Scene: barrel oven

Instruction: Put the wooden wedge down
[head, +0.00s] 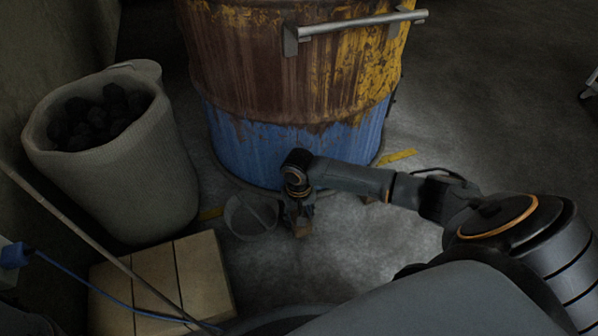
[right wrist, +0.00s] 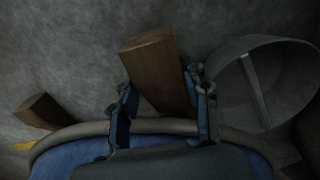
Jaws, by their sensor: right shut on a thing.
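The brown wooden wedge (right wrist: 155,65) is between the two fingers of my right gripper (right wrist: 163,100) in the right wrist view. The gripper is shut on it, and the wedge sticks out past the fingertips. In the head view my right gripper (head: 297,204) points down at the foot of the barrel, with the wedge (head: 302,226) low at its tip. I cannot tell whether the wedge touches the floor. A second wooden wedge (right wrist: 42,112) lies by the barrel's rim at the left of the right wrist view. My left gripper is not in view.
The rusty blue-bottomed barrel (head: 290,150) stands directly behind the gripper. A grey bucket (head: 238,222) is close on the left. A large basket of coal (head: 150,190) and a wooden box (head: 190,275) stand further left. The concrete floor to the right is clear.

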